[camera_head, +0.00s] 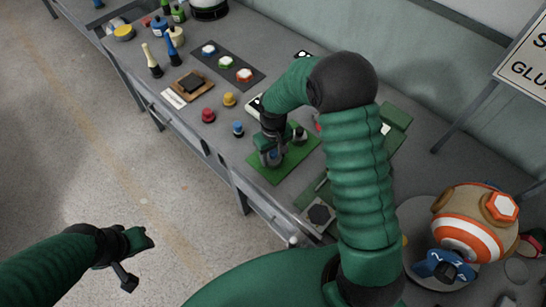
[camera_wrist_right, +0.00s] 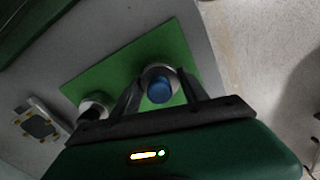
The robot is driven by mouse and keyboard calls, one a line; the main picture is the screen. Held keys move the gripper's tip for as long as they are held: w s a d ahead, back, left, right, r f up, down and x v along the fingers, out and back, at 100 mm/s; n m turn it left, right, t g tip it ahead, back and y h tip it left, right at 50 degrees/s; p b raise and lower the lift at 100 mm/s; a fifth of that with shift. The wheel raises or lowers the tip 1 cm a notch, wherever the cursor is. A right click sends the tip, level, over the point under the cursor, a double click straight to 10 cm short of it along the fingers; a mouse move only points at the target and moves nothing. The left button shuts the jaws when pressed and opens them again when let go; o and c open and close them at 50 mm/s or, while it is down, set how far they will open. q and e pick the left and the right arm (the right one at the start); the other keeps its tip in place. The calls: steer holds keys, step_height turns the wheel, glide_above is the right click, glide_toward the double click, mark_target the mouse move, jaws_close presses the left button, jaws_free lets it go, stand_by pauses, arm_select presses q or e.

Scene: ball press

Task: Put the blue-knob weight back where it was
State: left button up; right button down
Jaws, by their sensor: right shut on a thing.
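The blue-knob weight (camera_wrist_right: 160,88) shows in the right wrist view between the two fingers of my right gripper (camera_wrist_right: 160,92), which is shut on it. It has a blue knob on a pale metallic body and is over the green mat (camera_wrist_right: 112,72). In the head view my right gripper (camera_head: 271,157) is at the left part of the green mat (camera_head: 281,177) and mostly hides the weight. I cannot tell if the weight touches the mat. A second weight (camera_head: 299,136) stands on the mat, also in the wrist view (camera_wrist_right: 95,108). My left gripper (camera_head: 136,258) is open, empty, above the floor.
Red (camera_head: 208,115), yellow (camera_head: 229,99) and blue (camera_head: 238,129) knobbed pieces stand left of the mat. A dark tray (camera_head: 227,66) with several coloured hexagonal pieces lies behind. An orange-white ball (camera_head: 468,228) is at the right. My right arm hides part of the table.

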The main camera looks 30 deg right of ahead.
steer(key=shift+a+f, duration=0.1)
steer(key=shift+f, duration=0.45)
steer(key=shift+a, duration=0.1)
steer(key=c, duration=0.6)
jaws_free()
steer(key=shift+s+f, duration=0.1)
